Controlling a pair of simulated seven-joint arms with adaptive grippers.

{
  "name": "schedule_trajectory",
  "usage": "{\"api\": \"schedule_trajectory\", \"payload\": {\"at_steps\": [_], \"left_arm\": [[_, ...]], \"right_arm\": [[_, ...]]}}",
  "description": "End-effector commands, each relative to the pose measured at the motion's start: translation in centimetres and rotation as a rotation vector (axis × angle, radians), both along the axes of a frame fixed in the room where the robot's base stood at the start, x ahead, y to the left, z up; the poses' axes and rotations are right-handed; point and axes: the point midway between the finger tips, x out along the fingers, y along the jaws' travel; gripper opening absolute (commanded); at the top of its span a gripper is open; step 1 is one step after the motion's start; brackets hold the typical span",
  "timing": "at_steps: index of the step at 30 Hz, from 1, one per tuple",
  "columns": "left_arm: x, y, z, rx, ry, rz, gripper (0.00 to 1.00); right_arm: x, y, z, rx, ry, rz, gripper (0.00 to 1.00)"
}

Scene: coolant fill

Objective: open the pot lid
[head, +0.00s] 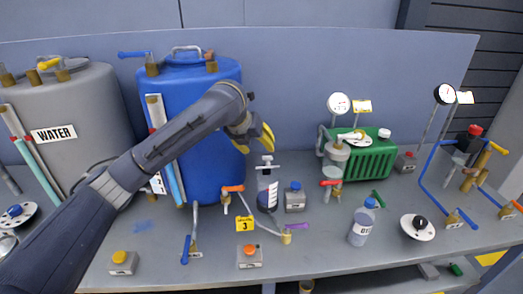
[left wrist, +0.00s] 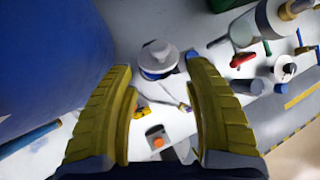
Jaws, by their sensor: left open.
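The pot (head: 268,196) is a small dark vessel with a white scale on its side, standing near the middle of the bench. Its pale lid (head: 267,167) has a raised knob or handle and appears seated on top. In the left wrist view the round white lid (left wrist: 158,60) shows between and beyond the fingertips. My left gripper (head: 256,141) is open and empty, with yellow fingers, above and slightly left of the lid. Its fingers are spread apart in the left wrist view (left wrist: 157,66), not visibly touching the lid. My right gripper is not in view.
A large blue tank (head: 205,110) stands close to the left gripper, and a grey WATER tank (head: 85,110) is farther left. A glass jar (head: 336,158), a green unit (head: 370,155) and a bottle (head: 361,228) are to the right. Boxes and valves stand around the pot.

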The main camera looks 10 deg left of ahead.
Motion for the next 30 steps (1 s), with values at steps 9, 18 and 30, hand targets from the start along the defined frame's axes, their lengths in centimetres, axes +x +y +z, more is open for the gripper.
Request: {"api": "schedule_trajectory", "payload": {"at_steps": [9, 18, 30], "left_arm": [[-0.8, 0.3, 1.1, 0.001, 0.001, 0.0, 0.52], [-0.8, 0.3, 0.9, 0.0, 0.004, 0.0, 0.46], [-5.7, -6.8, -7.3, -0.082, 0.152, -0.102, 0.0]], "right_arm": [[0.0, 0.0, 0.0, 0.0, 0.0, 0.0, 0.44], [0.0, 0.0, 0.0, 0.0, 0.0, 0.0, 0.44], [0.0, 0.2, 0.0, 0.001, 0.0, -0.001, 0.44]]}}
